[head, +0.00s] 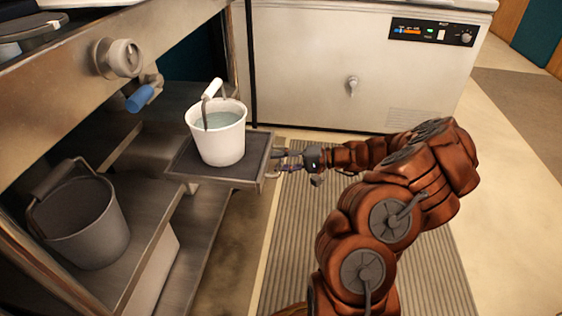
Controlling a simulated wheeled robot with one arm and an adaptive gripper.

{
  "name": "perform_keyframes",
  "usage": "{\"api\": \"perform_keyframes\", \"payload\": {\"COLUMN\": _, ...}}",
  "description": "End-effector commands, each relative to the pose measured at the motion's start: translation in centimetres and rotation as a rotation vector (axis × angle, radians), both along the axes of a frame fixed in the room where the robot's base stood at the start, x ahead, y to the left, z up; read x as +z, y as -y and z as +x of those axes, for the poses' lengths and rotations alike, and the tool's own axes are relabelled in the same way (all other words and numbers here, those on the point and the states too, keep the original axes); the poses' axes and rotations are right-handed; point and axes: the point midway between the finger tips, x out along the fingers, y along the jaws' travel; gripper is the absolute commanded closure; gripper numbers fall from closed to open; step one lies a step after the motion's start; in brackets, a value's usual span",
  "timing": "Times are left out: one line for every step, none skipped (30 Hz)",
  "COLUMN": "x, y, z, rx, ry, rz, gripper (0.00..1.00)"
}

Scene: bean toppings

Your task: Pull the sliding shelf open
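The sliding shelf (182,166) is a dark tray with a metal edge, sticking out from under the counter in the head view. A white bucket (221,150) with a raised handle stands upright on it and appears to hold water. My gripper (282,160) is at the shelf's right front edge, at the end of my arm reaching in from the right. It is small and partly blends with the shelf edge, so I cannot tell whether its fingers are closed on the shelf.
A grey bucket (85,225) stands on the lower shelf (150,225) at left. A valve with a blue handle (143,97) hangs under the metal counter (60,80). A steel appliance (310,70) stands behind.

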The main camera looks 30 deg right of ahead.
Motion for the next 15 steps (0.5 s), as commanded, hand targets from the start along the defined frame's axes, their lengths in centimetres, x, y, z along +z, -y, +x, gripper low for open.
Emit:
{"api": "perform_keyframes", "payload": {"x": 0.0, "y": 0.0, "z": 0.0, "rx": 0.000, "ry": 0.000, "rz": 0.000, "gripper": 0.59}}
{"api": "perform_keyframes", "payload": {"x": 0.0, "y": 0.0, "z": 0.0, "rx": 0.000, "ry": 0.000, "rz": 0.000, "gripper": 0.59}}
{"api": "perform_keyframes", "payload": {"x": 0.0, "y": 0.0, "z": 0.0, "rx": 0.000, "ry": 0.000, "rz": 0.000, "gripper": 0.59}}
{"api": "perform_keyframes", "payload": {"x": 0.0, "y": 0.0, "z": 0.0, "rx": 0.000, "ry": 0.000, "rz": 0.000, "gripper": 0.59}}
{"api": "perform_keyframes", "payload": {"x": 0.0, "y": 0.0, "z": 0.0, "rx": 0.000, "ry": 0.000, "rz": 0.000, "gripper": 0.59}}
{"api": "perform_keyframes", "payload": {"x": 0.0, "y": 0.0, "z": 0.0, "rx": -0.001, "ry": 0.000, "rz": 0.000, "gripper": 0.59}}
{"api": "perform_keyframes", "payload": {"x": 0.0, "y": 0.1, "z": 0.0, "rx": 0.000, "ry": 0.001, "rz": 0.001, "gripper": 0.59}}
{"api": "perform_keyframes", "payload": {"x": 0.1, "y": 0.1, "z": -0.1, "rx": -0.001, "ry": 0.001, "rz": 0.001, "gripper": 0.59}}
{"api": "perform_keyframes", "payload": {"x": 0.1, "y": 0.3, "z": -0.2, "rx": -0.001, "ry": 0.001, "rz": 0.001, "gripper": 0.59}}
{"api": "perform_keyframes", "payload": {"x": 0.2, "y": 0.5, "z": -0.3, "rx": -0.002, "ry": 0.001, "rz": 0.000, "gripper": 0.59}}
{"api": "perform_keyframes", "payload": {"x": 0.2, "y": 0.7, "z": -0.5, "rx": -0.002, "ry": 0.002, "rz": 0.001, "gripper": 0.59}}
{"api": "perform_keyframes", "payload": {"x": 0.3, "y": 1.1, "z": -0.8, "rx": -0.003, "ry": 0.001, "rz": 0.000, "gripper": 0.59}}
{"api": "perform_keyframes", "payload": {"x": 0.4, "y": 1.4, "z": -1.1, "rx": -0.004, "ry": 0.001, "rz": 0.000, "gripper": 0.59}}
{"api": "perform_keyframes", "payload": {"x": 0.5, "y": 1.8, "z": -1.4, "rx": -0.005, "ry": 0.001, "rz": -0.001, "gripper": 0.59}}
{"api": "perform_keyframes", "payload": {"x": 0.6, "y": 2.3, "z": -1.8, "rx": -0.006, "ry": 0.001, "rz": -0.001, "gripper": 0.59}}
